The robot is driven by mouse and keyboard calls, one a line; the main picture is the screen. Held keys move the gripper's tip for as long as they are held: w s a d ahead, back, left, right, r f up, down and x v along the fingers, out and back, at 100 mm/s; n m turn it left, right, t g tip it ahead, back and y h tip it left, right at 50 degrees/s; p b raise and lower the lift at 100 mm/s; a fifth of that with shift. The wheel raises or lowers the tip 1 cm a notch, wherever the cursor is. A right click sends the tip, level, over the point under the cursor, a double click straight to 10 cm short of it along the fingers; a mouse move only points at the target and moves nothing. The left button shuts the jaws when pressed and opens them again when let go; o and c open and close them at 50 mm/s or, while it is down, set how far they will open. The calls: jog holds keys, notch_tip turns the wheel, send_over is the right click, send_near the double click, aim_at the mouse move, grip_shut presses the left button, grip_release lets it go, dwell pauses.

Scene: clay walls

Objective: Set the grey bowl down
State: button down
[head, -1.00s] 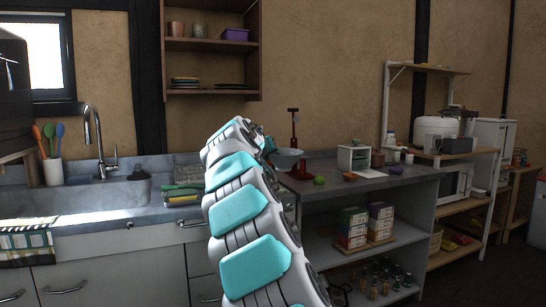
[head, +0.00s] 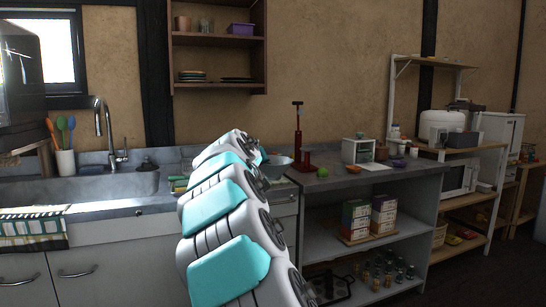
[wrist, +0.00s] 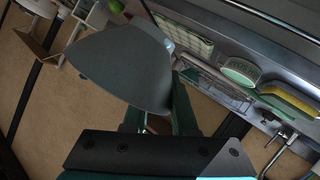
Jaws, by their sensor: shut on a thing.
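The grey bowl (wrist: 120,65) fills much of the wrist view, tilted in that picture. It also shows in the head view (head: 279,163), partly hidden behind my arm, near the left part of the dark counter. My gripper (wrist: 160,118) is shut on the bowl's edge. In the head view my arm hides the gripper almost fully. I cannot tell whether the bowl's underside touches the counter.
On the counter (head: 400,174), a red stand (head: 298,135) rises just right of the bowl. A green fruit (head: 323,172), an orange dish (head: 353,169) and a white box (head: 358,150) lie further right. The sink (head: 75,188) is at left.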

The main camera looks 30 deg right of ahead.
jog(key=w+a+f+n+t+y, duration=0.1)
jog(key=w+a+f+n+y, duration=0.1)
jog(key=a+f, duration=0.5)
jog(key=w+a+f+n+t+y, duration=0.2)
jog(key=a+f, duration=0.5)
jog(key=a, duration=0.7)
jog(key=w+a+f+n+t+y, duration=0.1)
jog(key=w+a+f+n+y, duration=0.2)
jog(key=a, duration=0.8)
notch_tip(320, 180, down, 5)
jog(key=n+y, duration=0.2)
jog(key=y, duration=0.1)
jog(key=shift+w+a+r+n+t, duration=0.15)
jog(key=shift+w+n+t, duration=0.15)
jog(key=shift+w, duration=0.05)
